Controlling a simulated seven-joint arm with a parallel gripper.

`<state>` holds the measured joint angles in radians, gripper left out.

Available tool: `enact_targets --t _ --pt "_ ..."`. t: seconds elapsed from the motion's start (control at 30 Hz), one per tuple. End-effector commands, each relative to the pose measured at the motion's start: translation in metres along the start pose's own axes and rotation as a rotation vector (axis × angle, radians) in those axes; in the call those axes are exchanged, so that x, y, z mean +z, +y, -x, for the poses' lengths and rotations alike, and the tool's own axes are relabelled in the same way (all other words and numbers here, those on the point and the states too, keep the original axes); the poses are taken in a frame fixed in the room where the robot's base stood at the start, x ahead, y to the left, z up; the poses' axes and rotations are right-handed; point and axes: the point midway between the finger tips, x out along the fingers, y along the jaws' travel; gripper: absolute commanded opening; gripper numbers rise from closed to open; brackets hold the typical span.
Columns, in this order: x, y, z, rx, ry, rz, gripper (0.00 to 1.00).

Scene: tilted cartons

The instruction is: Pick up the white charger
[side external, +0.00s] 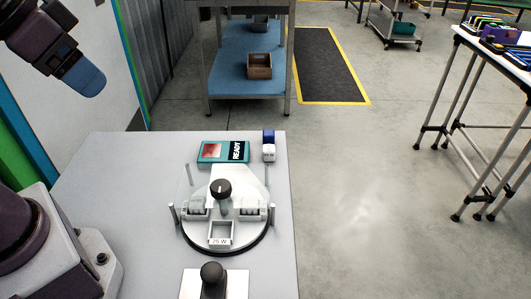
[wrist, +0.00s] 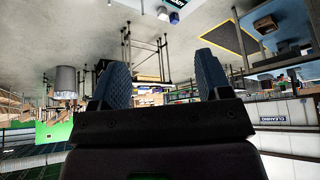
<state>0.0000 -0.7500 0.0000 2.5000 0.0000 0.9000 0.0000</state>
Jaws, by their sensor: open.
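A small white block (side external: 268,153) stands on the table beside a similar dark blue one (side external: 268,137); I cannot tell for sure that the white one is the charger. Both also show small at the top edge of the wrist view, the white one (wrist: 163,13) and the blue one (wrist: 174,17). A round fixture (side external: 187,236) holds an open white square frame marked "25 W" (side external: 221,241). My gripper (wrist: 162,80) is open and empty, its two blue fingers apart. In the side view it is high at the upper left, well away from the blocks.
A teal box marked "READY" (side external: 211,151) lies left of the blocks. The fixture has a black knob (side external: 221,187) and upright posts. A black ball knob on a white plate (side external: 238,284) is at the front. The table's right edge (side external: 291,215) is close to the blocks.

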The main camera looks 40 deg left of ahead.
Motion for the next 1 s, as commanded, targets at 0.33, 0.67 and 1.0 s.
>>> enact_targets --t 0.33,0.67,1.0 --pt "0.0 0.0 0.0 0.0 0.0 0.0 0.71" --pt "0.0 0.0 0.0 0.0 0.0 0.0 0.66" --pt "-0.013 0.001 -0.039 -0.003 -0.19 -0.007 0.66"
